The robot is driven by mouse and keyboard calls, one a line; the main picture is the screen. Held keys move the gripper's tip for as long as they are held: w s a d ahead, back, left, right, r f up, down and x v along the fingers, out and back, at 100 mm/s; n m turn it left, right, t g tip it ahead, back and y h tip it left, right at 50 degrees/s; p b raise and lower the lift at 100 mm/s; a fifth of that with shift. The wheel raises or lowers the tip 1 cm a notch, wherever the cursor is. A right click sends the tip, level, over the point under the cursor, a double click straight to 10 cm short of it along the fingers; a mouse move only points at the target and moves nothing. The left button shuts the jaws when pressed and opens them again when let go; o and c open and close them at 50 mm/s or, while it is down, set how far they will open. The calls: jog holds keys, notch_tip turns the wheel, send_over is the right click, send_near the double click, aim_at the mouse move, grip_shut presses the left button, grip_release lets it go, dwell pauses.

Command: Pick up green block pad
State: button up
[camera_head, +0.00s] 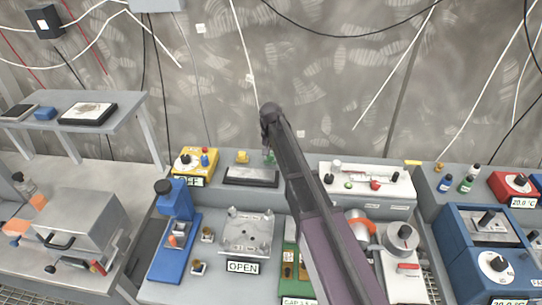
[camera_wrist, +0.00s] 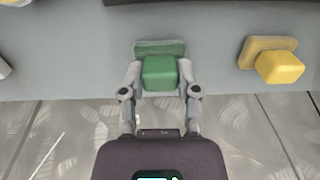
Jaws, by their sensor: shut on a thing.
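The green block pad has a green block (camera_wrist: 160,73) on a flat darker green base (camera_wrist: 160,47) in the wrist view. My gripper (camera_wrist: 160,80) is shut on the green block, one finger on each side. The base sits at the far side of the block, against the grey surface; whether it touches that surface I cannot tell. In the head view my gripper (camera_head: 269,150) is at the back of the bench, mostly hidden by my arm, and only a small bit of green shows there.
A yellow block pad (camera_wrist: 279,64) stands to the right in the wrist view. In the head view a dark flat plate (camera_head: 251,177), a yellow box with knobs (camera_head: 194,163) and a white panel with knobs (camera_head: 366,182) are close by. The patterned wall is just behind.

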aim_at(271, 154)
jog(key=shift+r+p, duration=1.6)
jog(key=shift+r, duration=0.2)
jog(key=s+d+r+p, duration=0.1)
jog(key=s+d, duration=0.1)
jog(key=s, duration=1.4)
jog(key=shift+d, duration=0.15)
